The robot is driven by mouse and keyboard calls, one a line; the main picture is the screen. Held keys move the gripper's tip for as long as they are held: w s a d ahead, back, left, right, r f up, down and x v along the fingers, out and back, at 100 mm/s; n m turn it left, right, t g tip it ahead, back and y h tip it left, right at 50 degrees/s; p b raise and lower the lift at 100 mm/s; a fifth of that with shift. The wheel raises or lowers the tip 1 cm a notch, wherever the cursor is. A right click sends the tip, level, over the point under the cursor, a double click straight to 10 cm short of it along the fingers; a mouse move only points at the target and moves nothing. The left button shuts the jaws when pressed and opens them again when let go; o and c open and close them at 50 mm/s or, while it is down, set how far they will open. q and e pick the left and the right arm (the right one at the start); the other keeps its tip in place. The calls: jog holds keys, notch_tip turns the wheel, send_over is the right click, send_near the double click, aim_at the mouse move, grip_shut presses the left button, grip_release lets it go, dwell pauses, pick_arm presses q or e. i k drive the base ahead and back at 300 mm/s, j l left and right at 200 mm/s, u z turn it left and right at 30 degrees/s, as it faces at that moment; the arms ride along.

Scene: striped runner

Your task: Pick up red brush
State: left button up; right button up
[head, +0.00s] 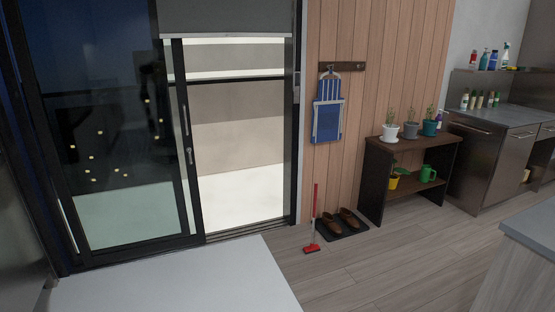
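The red brush (312,247) has a wide red head resting on the wood floor. Its long thin handle stands nearly upright against the wood-panelled wall, with a red upper part and a pale lower part. It is just left of a dark mat with brown shoes, and right of the sliding door. Neither of my grippers shows in the head view.
Brown shoes (348,216) sit on a dark mat (342,233). A dark shelf (411,190) with potted plants stands to the right. A white surface (175,283) fills the lower left. A grey counter (530,225) is at lower right. Wood floor between is clear.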

aim_at(313, 248)
jog(key=i, duration=2.25)
